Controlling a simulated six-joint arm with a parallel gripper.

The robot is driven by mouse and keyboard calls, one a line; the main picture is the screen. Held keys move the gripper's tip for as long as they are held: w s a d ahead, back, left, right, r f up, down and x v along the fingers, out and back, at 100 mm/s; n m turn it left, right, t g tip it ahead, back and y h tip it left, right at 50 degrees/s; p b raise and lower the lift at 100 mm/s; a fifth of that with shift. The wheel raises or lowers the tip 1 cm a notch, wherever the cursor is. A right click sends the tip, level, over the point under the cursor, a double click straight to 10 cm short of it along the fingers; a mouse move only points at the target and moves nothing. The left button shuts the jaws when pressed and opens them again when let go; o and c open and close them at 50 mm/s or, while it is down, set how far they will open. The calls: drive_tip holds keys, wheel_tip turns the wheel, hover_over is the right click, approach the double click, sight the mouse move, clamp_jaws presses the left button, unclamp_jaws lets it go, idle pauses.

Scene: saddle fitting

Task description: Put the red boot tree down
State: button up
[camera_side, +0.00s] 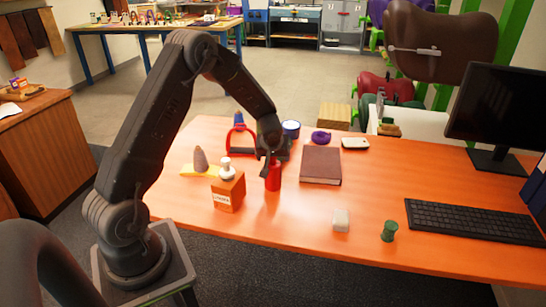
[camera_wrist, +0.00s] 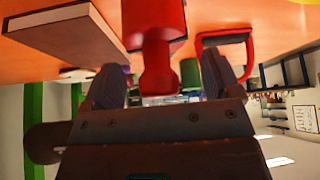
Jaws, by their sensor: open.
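The red boot tree (camera_side: 273,176) stands upright on the orange table, near its middle, just left of the brown book. My gripper (camera_side: 269,155) is at its upper end, with the fingers partly hidden in the side view. In the wrist view the red boot tree (camera_wrist: 153,28) reaches down from the top edge, with its narrow neck and knob between my fingers. My gripper (camera_wrist: 163,82) is open there, with a gap visible on both sides of the knob.
Left of the boot tree is an orange box (camera_side: 228,190) by a white-topped bottle (camera_side: 227,170). A red stirrup-like frame (camera_side: 240,142) is behind, the brown book (camera_side: 321,165) to the right. A white block (camera_side: 341,220) and green spool (camera_side: 389,231) lie nearer. Front-centre table is clear.

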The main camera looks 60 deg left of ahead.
drive_tip(key=s+d+r+m, duration=0.1)
drive_tip(key=s+d+r, duration=0.2)
drive_tip(key=d+r, duration=0.3)
drive_tip(key=s+d+r+m+t+h, duration=0.1)
drive_tip(key=s+d+r+m, duration=0.1)
drive_tip(key=s+d+r, duration=0.35)
drive_tip(key=s+d+r+m, duration=0.1)
drive_tip(key=s+d+r, duration=0.15)
drive_tip(key=r, duration=0.55)
drive_tip(key=s+d+r+m+h, duration=0.2)
drive_tip(key=s+d+m, duration=0.1)
drive_tip(key=s+d, duration=0.3)
drive_tip(key=s+d+r+m+t+h, duration=0.1)
drive_tip(key=s+d+r+m+h, duration=0.1)
drive_tip(key=s+d+m, duration=0.2)
drive_tip(key=s+d, duration=0.2)
drive_tip(key=s, duration=0.2)
drive_tip(key=shift+s+d, duration=0.2)
drive_tip(key=shift+d, duration=0.15)
